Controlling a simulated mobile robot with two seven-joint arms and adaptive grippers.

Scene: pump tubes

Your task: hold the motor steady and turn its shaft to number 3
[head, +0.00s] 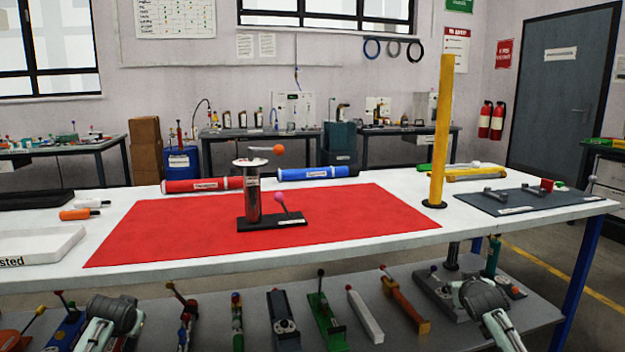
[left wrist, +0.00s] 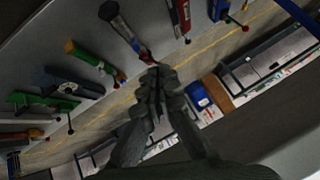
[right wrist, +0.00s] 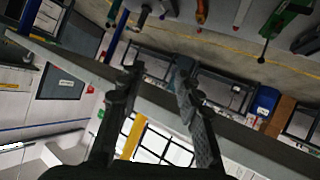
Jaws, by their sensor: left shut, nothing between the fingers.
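The motor (head: 254,203) is an upright metal cylinder on a black base, standing on the red mat (head: 150,222). A white disc (head: 246,162) sits on its top, with an orange-knobbed arm (head: 278,149) pointing right. A lever with a pink knob (head: 278,197) rises from the right of the base. The dial numbers are too small to read. My left gripper (left wrist: 154,78) is shut and empty in the left wrist view. My right gripper (right wrist: 157,75) is open and empty in the right wrist view. Both forearms show low in the head view, in front of the table and apart from the motor.
A red tube (head: 204,185) and a blue tube (head: 311,173) lie behind the mat. A yellow post (head: 441,130) stands at right, near a dark tray (head: 525,200). A white tray (head: 38,245) is at left. The lower shelf (head: 230,298) holds several tools. The mat around the motor is clear.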

